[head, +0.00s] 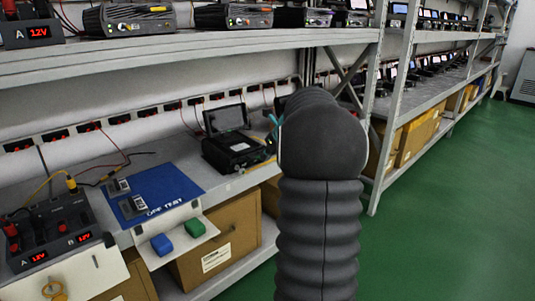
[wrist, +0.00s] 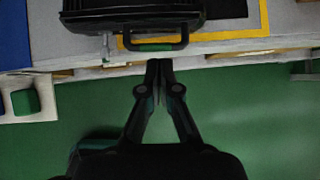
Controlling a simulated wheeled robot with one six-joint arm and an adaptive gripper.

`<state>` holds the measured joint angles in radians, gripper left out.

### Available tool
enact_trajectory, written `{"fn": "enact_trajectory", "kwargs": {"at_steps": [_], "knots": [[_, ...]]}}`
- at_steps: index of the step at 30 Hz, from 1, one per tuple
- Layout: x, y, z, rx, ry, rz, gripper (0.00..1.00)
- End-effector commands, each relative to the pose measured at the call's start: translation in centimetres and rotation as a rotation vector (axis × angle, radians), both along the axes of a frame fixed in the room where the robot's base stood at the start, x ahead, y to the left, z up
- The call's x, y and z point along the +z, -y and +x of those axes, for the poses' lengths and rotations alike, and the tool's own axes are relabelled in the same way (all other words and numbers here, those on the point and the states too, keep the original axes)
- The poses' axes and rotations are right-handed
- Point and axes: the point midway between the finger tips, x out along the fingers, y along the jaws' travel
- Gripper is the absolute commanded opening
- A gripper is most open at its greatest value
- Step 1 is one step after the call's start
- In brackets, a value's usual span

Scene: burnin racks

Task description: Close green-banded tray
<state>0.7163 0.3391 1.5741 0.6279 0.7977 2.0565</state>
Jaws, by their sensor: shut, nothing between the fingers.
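In the wrist view a black tray (wrist: 95,22) shows at the top, cut off by the picture's edge. A black handle with a green band (wrist: 155,46) sticks out from its front. My gripper (wrist: 160,64) is shut and empty, its fingertips just in front of the handle, close to the shelf edge. I cannot tell if they touch the handle. In the head view the black unit with a raised screen (head: 232,148) stands on the shelf, partly behind my arm. My gripper and the handle are hidden there.
A blue mat (head: 168,186) with small devices lies to the left. A white ledge below carries a blue block (head: 161,244) and a green block (head: 194,228). A black supply (head: 62,230) stands further left. A rack post (head: 383,130) stands right. Green floor is clear.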

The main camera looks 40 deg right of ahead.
Motion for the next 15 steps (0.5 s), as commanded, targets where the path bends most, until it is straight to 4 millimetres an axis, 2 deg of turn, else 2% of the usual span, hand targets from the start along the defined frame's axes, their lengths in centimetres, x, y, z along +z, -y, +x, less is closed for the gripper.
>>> {"fn": "enact_trajectory", "kwargs": {"at_steps": [4, 15], "knots": [[1.0, 0.0, -1.8, -0.002, 0.001, 0.0, 0.0], [6.7, 0.7, -6.7, -0.011, 0.003, -0.001, 0.0]]}}
